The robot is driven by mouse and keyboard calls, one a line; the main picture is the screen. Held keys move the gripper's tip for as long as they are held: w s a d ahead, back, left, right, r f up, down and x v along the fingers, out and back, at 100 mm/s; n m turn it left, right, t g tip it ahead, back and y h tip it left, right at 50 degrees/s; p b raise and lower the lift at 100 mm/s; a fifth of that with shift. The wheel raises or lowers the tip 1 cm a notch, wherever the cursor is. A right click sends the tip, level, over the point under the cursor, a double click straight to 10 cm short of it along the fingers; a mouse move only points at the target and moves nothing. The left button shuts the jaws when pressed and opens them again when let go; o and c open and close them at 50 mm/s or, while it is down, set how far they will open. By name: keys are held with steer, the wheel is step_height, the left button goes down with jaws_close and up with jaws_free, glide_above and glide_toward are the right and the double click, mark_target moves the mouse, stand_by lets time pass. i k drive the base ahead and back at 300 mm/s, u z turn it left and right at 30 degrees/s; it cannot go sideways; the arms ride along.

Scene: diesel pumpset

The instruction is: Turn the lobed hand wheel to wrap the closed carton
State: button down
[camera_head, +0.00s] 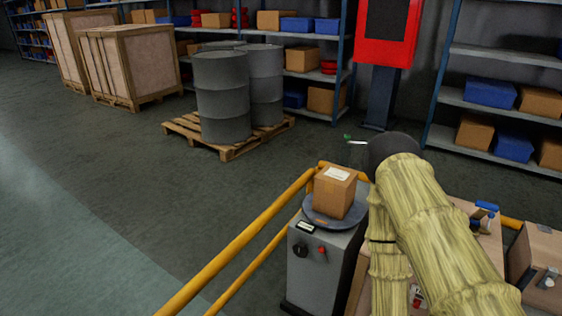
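A closed brown carton (335,192) with a white label on top sits upright on a round grey turntable plate (312,214). The plate tops a grey cabinet (312,280). A black knob (301,250), which looks like the lobed hand wheel, is on the cabinet's front face, left of a small red button (322,250). My arm, in a straw-coloured sleeve, reaches up from the lower right and ends in a dark rounded part behind the carton, to its upper right. My gripper's fingers cannot be made out there. Nothing of mine visibly touches the knob.
A yellow rail (236,243) runs past the cabinet's left side. Another brown box (536,262) stands at the far right. Grey drums (222,98) on a wooden pallet (232,151) and shelving stand behind. The floor left of the rail is clear.

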mark_target(300, 249)
steer(key=k, duration=0.5)
steer(key=z, duration=1.3)
steer(key=i, duration=0.9)
steer(key=u, duration=1.1)
